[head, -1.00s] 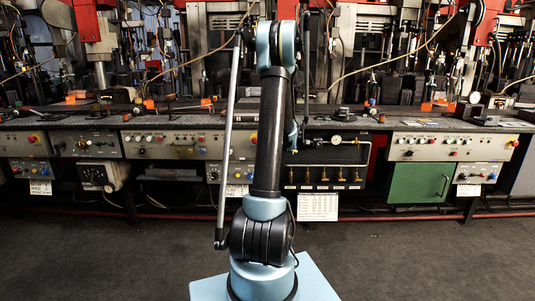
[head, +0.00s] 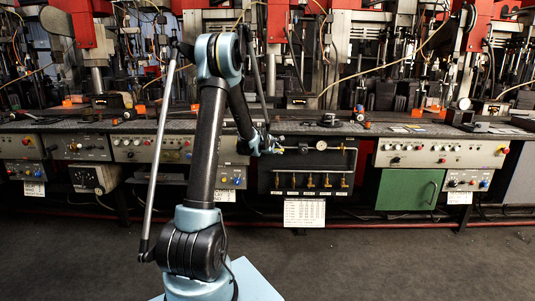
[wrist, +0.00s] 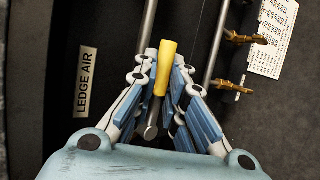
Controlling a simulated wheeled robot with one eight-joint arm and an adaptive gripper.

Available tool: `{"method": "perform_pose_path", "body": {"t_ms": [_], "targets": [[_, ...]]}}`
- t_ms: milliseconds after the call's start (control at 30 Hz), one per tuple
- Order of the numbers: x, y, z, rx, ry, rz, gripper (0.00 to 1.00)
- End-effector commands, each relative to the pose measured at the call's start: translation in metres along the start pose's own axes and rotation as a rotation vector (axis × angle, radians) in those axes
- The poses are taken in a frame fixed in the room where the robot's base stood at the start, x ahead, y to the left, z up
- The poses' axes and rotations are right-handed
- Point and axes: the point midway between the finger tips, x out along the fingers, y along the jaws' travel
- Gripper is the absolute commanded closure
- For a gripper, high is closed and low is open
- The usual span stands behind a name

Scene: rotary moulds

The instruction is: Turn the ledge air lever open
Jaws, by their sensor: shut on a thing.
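The ledge air lever (wrist: 166,66) has a yellow handle and shows in the middle of the wrist view, upright in the picture. A label reading LEDGE AIR (wrist: 87,82) is to its left on the dark panel. My gripper (wrist: 165,72) has its blue-padded fingers on both sides of the yellow handle and is shut on it. In the head view my gripper (head: 275,148) is at the upper left of the dark valve panel (head: 337,166); the lever is too small there to make out its angle clearly.
Several brass valves (head: 310,181) line the panel's lower part, with a gauge (head: 341,148) above and a printed chart (head: 304,213) below. Brass valves (wrist: 245,38) also show in the wrist view. A bench (head: 420,130) with machines runs behind. The floor in front is clear.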

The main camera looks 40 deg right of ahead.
Motion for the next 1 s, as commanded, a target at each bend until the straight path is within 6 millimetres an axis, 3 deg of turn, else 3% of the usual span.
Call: {"method": "perform_pose_path", "body": {"t_ms": [500, 533, 600, 1000], "targets": [[0.0023, 0.0004, 0.0067, -0.007, -0.013, 0.004, 1.0], [0.0023, 0.0004, 0.0067, -0.007, -0.013, 0.004, 0.84], [0.0025, 0.0003, 0.0074, -0.007, -0.013, 0.003, 0.69], [0.0012, 0.0, 0.0108, -0.005, -0.017, 0.002, 0.68]]}}
